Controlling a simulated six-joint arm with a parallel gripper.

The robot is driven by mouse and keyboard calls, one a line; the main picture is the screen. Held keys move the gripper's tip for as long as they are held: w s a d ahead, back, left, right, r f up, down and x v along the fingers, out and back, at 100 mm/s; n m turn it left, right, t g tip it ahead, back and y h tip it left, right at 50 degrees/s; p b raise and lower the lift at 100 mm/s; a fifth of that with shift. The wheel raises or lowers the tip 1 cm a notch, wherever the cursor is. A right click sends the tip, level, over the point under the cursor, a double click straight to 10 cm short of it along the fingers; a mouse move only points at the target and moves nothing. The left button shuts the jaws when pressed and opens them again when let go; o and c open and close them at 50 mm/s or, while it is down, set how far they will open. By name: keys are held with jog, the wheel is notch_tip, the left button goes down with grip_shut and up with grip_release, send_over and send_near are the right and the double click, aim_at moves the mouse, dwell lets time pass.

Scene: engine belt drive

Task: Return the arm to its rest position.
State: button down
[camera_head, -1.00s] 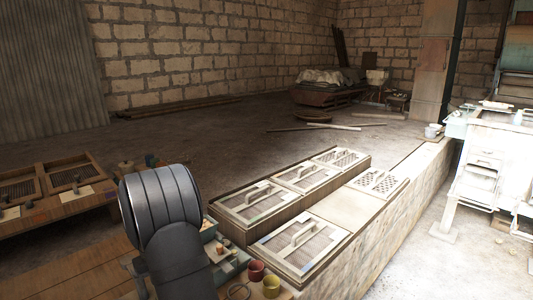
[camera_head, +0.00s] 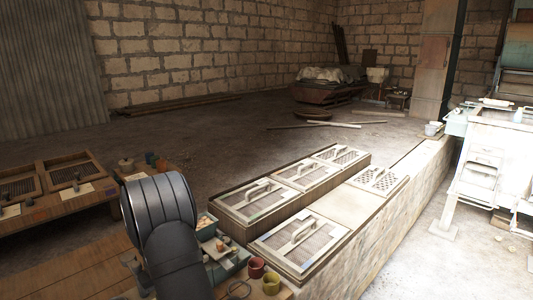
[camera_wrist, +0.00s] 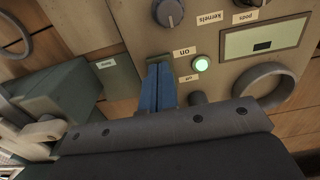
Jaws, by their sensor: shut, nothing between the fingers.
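My gripper (camera_wrist: 160,88) shows in the wrist view as two blue fingers pressed together, with nothing between them. Its tips are in front of a beige control panel (camera_wrist: 225,40), close to a label reading "on". Whether the tips touch the panel I cannot tell. A green button (camera_wrist: 205,65) glows just right of the fingers. In the head view my dark arm fills the lower left of the picture and hides my gripper and most of the panel.
The panel carries a dark knob (camera_wrist: 168,12), a small display (camera_wrist: 262,40) and a grey ring (camera_wrist: 268,88). A grey-green box (camera_wrist: 55,95) stands left of the fingers.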

jog(key=shift+r, duration=0.15)
jog(key=s+d+r+t+y, duration=0.1)
jog(key=s+d+r, duration=0.1)
jog(key=r, duration=1.1)
jog(key=s+d+r, duration=0.2)
jog(key=r, duration=1.2)
jog(key=shift+d+r+t+y, duration=0.2)
jog(key=shift+r+t+y, duration=0.05)
jog(key=shift+t+y, duration=0.15)
jog(key=shift+s, duration=0.1)
jog(key=c, duration=1.8)
grip_release()
jog(key=shift+s+a, duration=0.1)
jog(key=shift+a, duration=0.05)
jog(key=shift+c, duration=0.2)
jog(key=o, duration=1.8)
jog(key=s+a+f+g+h, duration=0.1)
jog(key=s+a+f, duration=0.2)
jog(key=s+a, duration=0.3)
jog(key=shift+s+a+f+g+h, duration=0.2)
jog(key=shift+a+g+h, duration=0.2)
jog(key=shift+a, duration=0.2)
jog(key=shift+o, duration=0.2)
jog(key=shift+s+f, duration=0.15)
jog(key=shift+f, duration=0.15)
notch_tip(320, 180, down, 9)
jog(key=shift+f, duration=0.2)
